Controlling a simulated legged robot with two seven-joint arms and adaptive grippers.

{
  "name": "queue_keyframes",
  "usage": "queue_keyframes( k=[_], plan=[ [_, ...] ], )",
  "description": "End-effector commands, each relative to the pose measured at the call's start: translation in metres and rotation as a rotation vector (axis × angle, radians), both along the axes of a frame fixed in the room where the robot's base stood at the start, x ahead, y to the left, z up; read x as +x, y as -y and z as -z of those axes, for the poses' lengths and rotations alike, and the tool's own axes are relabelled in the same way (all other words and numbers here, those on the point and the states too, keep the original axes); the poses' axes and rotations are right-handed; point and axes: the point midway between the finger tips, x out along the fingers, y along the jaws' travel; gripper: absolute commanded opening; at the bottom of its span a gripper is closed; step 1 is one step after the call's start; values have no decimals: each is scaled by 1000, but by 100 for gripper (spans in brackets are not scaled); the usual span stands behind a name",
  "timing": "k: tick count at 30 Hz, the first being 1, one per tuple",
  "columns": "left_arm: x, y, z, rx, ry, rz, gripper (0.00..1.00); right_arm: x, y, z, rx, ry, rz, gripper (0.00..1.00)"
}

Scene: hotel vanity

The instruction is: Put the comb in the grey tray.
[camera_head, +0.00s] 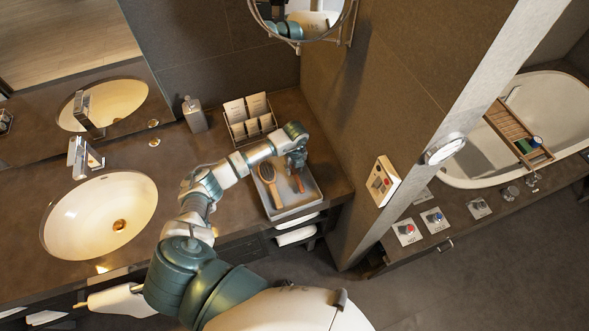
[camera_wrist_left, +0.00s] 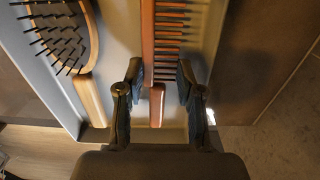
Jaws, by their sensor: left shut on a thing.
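The grey tray (camera_head: 293,213) sits on the dark counter right of the sink and shows behind the comb in the left wrist view (camera_wrist_left: 120,40). My left gripper (camera_head: 296,162) reaches over the tray. It is shut on the comb (camera_head: 298,183), which is reddish brown. In the left wrist view the comb (camera_wrist_left: 150,35) lies between the fingers (camera_wrist_left: 158,75), its teeth pointing right. The comb is within the tray's outline; I cannot tell whether it touches the tray floor. My right gripper is not in view.
A wooden hairbrush (camera_head: 270,187) lies in the tray, left of the comb; its bristles show in the left wrist view (camera_wrist_left: 65,40). A card holder (camera_head: 250,122) and soap dispenser (camera_head: 194,115) stand behind. The wall (camera_head: 345,130) rises right of the counter.

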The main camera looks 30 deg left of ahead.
Motion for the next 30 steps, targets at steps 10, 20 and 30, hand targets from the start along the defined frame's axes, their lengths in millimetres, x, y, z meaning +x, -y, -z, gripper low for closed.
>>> queue_keyframes(
  k=[10, 20, 30],
  plan=[
    [0, 0, 18, 0, 1, 0, 13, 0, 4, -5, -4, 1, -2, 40],
    [0, 0, 19, -1, 1, -1, 62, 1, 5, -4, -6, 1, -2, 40],
    [1, 0, 10, 0, 3, 0, 62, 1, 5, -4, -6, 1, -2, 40]
  ],
)
